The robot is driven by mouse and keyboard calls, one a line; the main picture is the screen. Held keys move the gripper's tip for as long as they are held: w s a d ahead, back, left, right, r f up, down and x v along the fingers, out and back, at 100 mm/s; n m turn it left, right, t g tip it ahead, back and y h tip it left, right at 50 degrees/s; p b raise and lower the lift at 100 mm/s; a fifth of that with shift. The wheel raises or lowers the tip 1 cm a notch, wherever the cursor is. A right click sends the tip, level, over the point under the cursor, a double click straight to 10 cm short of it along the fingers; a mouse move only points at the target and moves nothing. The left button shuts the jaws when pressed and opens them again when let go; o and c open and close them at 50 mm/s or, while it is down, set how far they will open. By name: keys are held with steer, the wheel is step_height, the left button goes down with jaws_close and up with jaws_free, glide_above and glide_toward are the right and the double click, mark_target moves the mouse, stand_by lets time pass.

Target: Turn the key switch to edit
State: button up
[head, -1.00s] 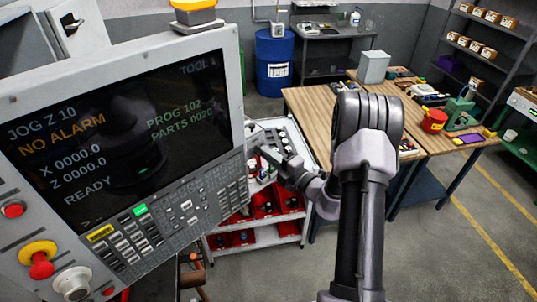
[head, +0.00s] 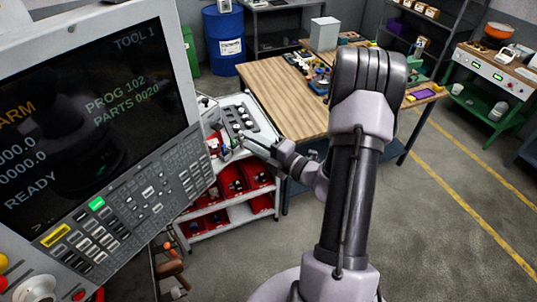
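The machine's control panel (head: 172,167) fills the left side of the head view, with a lit screen (head: 85,110) reading TOOL 1, PROG 102, PARTS 0020 and READY. A pale round dial (head: 35,289) is cut off by the bottom left corner; I cannot tell whether it is the key switch, and no edit mark is legible. My gripper (head: 222,143) is small and dark at the end of my arm, in front of the cart beside the panel's right edge. It appears apart from the panel's controls. Its fingers are too small to read.
A white tool cart (head: 262,207) with red bins stands right of the panel. A wooden workbench (head: 270,95) is behind it, with a blue drum (head: 223,40) further back. Open grey floor (head: 440,230) with yellow lines lies at right.

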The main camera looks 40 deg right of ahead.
steer(key=b+v, duration=0.1)
steer(key=v, duration=0.6)
steer(key=shift+s, duration=0.3)
